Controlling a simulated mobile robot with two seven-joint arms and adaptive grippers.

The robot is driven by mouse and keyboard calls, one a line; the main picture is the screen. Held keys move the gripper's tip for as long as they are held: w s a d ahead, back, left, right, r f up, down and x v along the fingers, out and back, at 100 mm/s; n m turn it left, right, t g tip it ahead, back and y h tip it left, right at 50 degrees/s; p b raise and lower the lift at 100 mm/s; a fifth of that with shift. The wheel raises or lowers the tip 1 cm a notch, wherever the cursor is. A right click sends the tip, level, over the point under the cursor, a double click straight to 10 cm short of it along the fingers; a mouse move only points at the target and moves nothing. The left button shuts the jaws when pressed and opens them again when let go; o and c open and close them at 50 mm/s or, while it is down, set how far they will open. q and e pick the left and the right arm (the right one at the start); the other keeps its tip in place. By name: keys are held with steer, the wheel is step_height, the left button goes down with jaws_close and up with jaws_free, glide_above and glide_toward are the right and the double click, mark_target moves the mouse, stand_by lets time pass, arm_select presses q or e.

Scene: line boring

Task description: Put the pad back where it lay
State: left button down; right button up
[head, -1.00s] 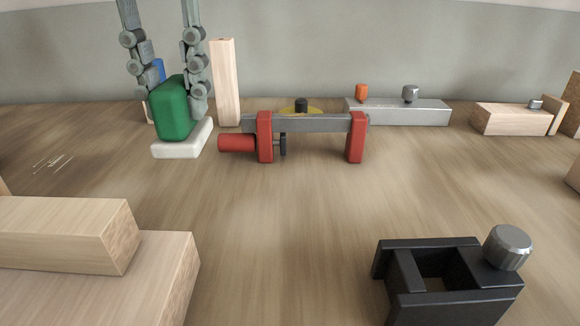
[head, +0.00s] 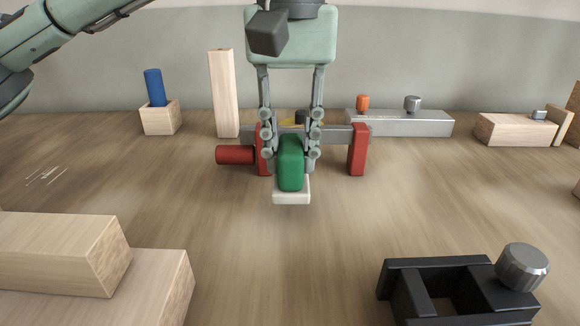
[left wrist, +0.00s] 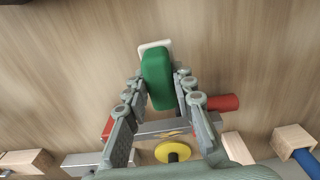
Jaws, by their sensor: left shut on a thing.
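The pad (head: 290,165) has a green grip block on a flat white base. My left gripper (head: 290,150) is shut on the green block from both sides, with the white base below the fingertips. The pad is upright in the middle of the head view, in front of the red and grey clamp. In the left wrist view the pad (left wrist: 158,80) sits between the fingers, with the white base partly hidden behind the green block. Whether the base touches the table cannot be told. My right gripper is not in view.
A red-and-grey clamp-like frame (head: 357,150) stands just behind the pad. A wooden post (head: 224,95) and a block with a blue peg (head: 153,88) are back left. A black frame (head: 435,264) is front right; stacked wooden blocks (head: 60,250) are front left. Table between is clear.

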mark_target(290, 171)
arm_select(q)
step_height(290, 171, down, 3)
steer(key=shift+f, duration=0.1)
steer(key=shift+f, duration=0.1)
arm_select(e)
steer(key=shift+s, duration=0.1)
arm_select(q)
steer(key=c, duration=1.3)
jaws_free()
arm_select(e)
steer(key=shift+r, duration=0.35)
